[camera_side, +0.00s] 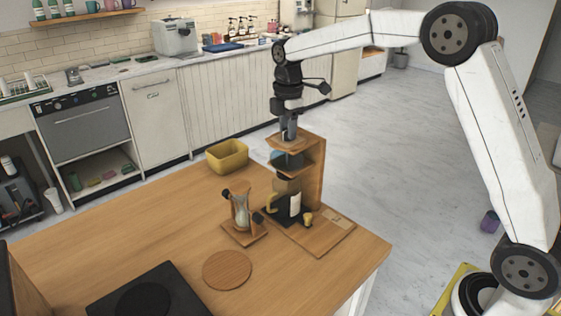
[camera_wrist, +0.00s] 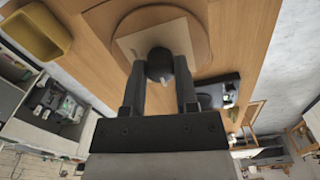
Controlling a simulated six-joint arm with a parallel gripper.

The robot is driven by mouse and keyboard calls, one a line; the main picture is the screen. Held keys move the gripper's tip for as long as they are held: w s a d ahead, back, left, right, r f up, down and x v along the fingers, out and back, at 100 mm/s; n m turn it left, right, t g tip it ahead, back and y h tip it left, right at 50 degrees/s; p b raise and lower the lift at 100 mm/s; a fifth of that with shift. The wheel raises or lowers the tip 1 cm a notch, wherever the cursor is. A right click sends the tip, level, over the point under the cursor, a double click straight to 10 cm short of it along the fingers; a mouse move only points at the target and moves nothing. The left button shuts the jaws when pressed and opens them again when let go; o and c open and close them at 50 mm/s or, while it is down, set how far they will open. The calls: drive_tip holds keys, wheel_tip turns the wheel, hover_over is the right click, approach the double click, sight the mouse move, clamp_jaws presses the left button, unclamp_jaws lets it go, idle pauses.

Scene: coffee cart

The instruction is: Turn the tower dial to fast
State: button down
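The wooden coffee tower (camera_side: 314,170) stands on the counter, with its top shelf under my gripper (camera_side: 289,137). In the wrist view, a dark round dial (camera_wrist: 158,64) with a pale mark at its right side sits on a pale square plate (camera_wrist: 130,42) on the wood. My gripper (camera_wrist: 159,68) points down with one finger on each side of the dial. The fingers are apart, and narrow gaps seem to show beside the dial; firm contact cannot be made out. The speed markings are not readable. In the side view the dial is hidden by my fingers.
A dark-based carafe (camera_side: 289,205) and a bluish dripper (camera_side: 284,159) are inside the tower. A glass vessel on a wooden stand (camera_side: 241,213) is left of it. A yellow bin (camera_side: 227,156), round board (camera_side: 227,270) and black hob (camera_side: 150,293) share the counter.

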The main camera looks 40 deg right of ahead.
drive_tip(key=shift+m, duration=0.4)
drive_tip(key=m, duration=1.7)
drive_tip(key=shift+m, duration=0.4)
drive_tip(key=m, duration=0.5)
drive_tip(key=shift+r, duration=0.1)
idle(0.3)
drive_tip(key=shift+c, duration=1.8)
unclamp_jaws()
